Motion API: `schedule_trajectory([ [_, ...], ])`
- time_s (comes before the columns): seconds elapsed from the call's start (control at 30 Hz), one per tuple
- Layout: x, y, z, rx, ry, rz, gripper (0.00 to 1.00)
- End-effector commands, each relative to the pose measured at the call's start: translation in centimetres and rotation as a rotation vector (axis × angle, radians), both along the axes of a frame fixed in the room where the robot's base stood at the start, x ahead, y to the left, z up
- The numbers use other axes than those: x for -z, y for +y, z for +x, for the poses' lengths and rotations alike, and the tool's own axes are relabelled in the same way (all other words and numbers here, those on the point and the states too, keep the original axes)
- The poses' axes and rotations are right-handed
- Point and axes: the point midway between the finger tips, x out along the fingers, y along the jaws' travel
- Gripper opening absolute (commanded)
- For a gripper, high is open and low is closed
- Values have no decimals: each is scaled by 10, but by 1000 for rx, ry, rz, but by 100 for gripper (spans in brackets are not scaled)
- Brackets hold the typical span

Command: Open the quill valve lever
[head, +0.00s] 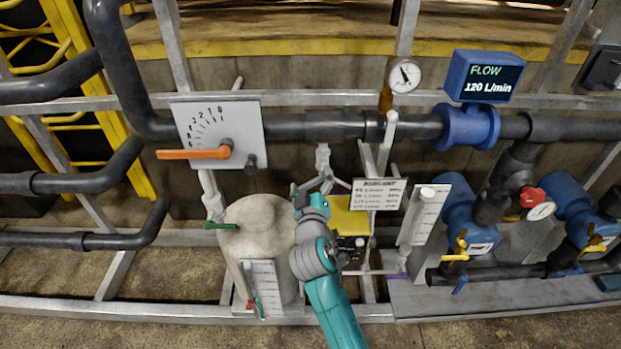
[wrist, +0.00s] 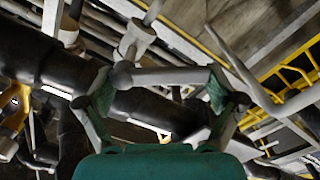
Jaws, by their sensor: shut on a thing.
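The quill valve (head: 322,158) is a pale grey fitting hanging below the large dark pipe in the head view. In the wrist view its pale cylindrical body (wrist: 137,38) is at top centre. My gripper (head: 324,182) is just under the fitting in the head view. In the wrist view my gripper (wrist: 170,82) has one finger at each end of the bar and is shut on it. The exact contact at the fingertips is hard to see.
A scale plate with an orange lever (head: 195,154) is at left. A pale tank (head: 262,220) stands left of my arm, with a yellow box (head: 349,216) and a label sign (head: 378,194) close on the right. Blue pumps and pipes crowd the right side.

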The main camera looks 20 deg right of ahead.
Motion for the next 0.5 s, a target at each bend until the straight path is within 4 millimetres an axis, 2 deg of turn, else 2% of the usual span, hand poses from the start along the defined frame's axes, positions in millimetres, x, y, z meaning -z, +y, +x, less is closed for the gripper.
schedule_trajectory([
  [0.5,13,-9,-3,-1,149,-464,30],
])
